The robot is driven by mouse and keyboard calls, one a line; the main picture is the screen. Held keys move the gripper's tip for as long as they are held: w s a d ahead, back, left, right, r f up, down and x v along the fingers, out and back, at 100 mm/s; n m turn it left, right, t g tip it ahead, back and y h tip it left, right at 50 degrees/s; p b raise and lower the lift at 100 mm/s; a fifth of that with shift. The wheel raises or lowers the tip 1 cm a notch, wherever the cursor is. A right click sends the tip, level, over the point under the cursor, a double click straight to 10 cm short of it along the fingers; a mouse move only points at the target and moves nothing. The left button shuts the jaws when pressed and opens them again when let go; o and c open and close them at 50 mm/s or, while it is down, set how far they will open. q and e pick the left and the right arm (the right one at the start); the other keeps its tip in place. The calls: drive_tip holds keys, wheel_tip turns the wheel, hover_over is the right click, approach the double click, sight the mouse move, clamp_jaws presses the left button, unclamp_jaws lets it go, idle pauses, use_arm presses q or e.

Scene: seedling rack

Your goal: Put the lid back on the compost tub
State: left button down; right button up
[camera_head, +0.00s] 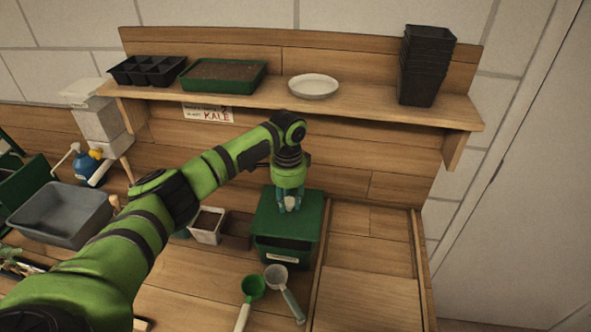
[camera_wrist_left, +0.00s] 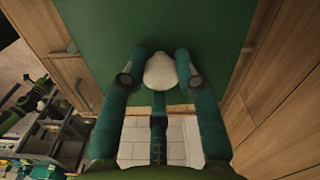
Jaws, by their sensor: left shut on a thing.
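The compost tub (camera_head: 286,248) is a dark green box with a pale label on its front, standing on the bench below the shelf. Its flat green lid (camera_head: 268,213) lies over the top of the tub; I cannot tell whether it sits fully down all round. My left gripper (camera_head: 289,203) points down over the lid and is shut on its white knob (camera_wrist_left: 160,70). In the left wrist view the lid (camera_wrist_left: 222,30) fills the upper middle behind the fingers. The inside of the tub is hidden. My right gripper is in neither view.
A green scoop (camera_head: 252,287) and a grey scoop (camera_head: 277,273) lie in front of the tub. Small pots (camera_head: 207,226) stand left of it. The shelf (camera_head: 350,103) above holds trays, a white saucer (camera_head: 313,85) and stacked black pots (camera_head: 425,65). Bare bench lies to the right.

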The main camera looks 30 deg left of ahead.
sight(288, 212)
use_arm(q)
drive_tip(key=shift+w+a+r, duration=0.1)
drive_tip(key=shift+w+a, duration=0.15)
drive_tip(key=shift+w, duration=0.05)
drive_tip(key=shift+a+f+m, duration=0.1)
drive_tip(key=shift+f+m, duration=0.1)
drive_tip(key=shift+m, duration=0.1)
drive_tip(key=shift+s+f+b, duration=0.15)
drive_tip(key=shift+f+b, duration=0.2)
drive_tip(key=shift+f, duration=0.35)
wheel_tip(288, 212, down, 3)
drive_tip(key=b, duration=0.3)
drive_tip(key=shift+r, duration=0.15)
drive_tip(key=shift+f, duration=0.55)
drive_tip(key=shift+f+b, duration=0.4)
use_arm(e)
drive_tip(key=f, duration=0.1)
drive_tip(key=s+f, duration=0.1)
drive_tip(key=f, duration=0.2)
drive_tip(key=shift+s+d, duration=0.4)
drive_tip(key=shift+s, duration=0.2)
use_arm(q)
drive_tip(key=shift+p, duration=0.65)
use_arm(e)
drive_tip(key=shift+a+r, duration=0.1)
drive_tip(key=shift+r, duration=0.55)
